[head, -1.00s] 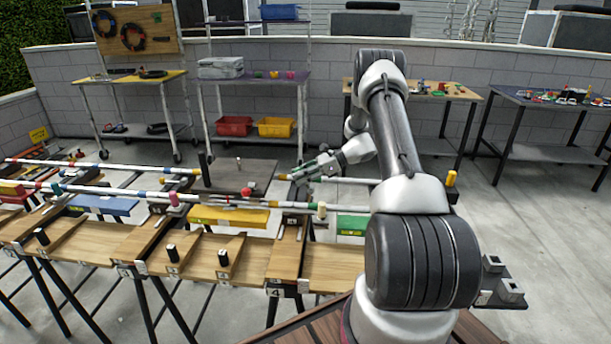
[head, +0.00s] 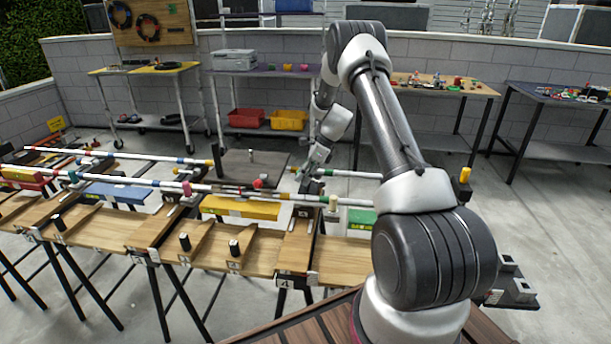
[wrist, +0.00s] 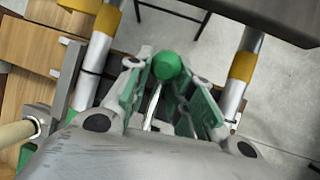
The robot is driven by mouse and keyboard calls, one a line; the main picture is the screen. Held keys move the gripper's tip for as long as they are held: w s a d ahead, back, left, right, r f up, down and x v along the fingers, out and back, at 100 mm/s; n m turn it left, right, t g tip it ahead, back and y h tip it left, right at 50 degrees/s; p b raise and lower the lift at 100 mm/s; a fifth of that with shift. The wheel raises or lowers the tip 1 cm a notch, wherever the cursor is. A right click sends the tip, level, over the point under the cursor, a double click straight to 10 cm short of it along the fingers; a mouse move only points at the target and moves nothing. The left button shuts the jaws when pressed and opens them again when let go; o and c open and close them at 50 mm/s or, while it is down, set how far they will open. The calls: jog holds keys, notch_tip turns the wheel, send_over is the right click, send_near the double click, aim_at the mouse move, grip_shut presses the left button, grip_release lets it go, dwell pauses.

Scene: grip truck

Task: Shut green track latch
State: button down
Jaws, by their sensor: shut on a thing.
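The green latch shows as a round green knob (wrist: 167,66) between my fingertips in the wrist view. My gripper (wrist: 168,78) has its green-padded fingers on both sides of the knob and is shut on it. In the head view, my gripper (head: 308,172) points down at the right end of the track, by the white rails.
White rails with yellow bands (wrist: 242,66) run on both sides of my gripper. A dark plate (head: 238,166) lies left of it. A green block (head: 361,217) and yellow block (head: 240,208) sit along the wooden bench (head: 255,250).

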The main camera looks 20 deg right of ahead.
dwell(0.4)
jog(key=c, duration=1.3)
grip_release()
jog(key=shift+o, duration=0.2)
jog(key=v, duration=1.2)
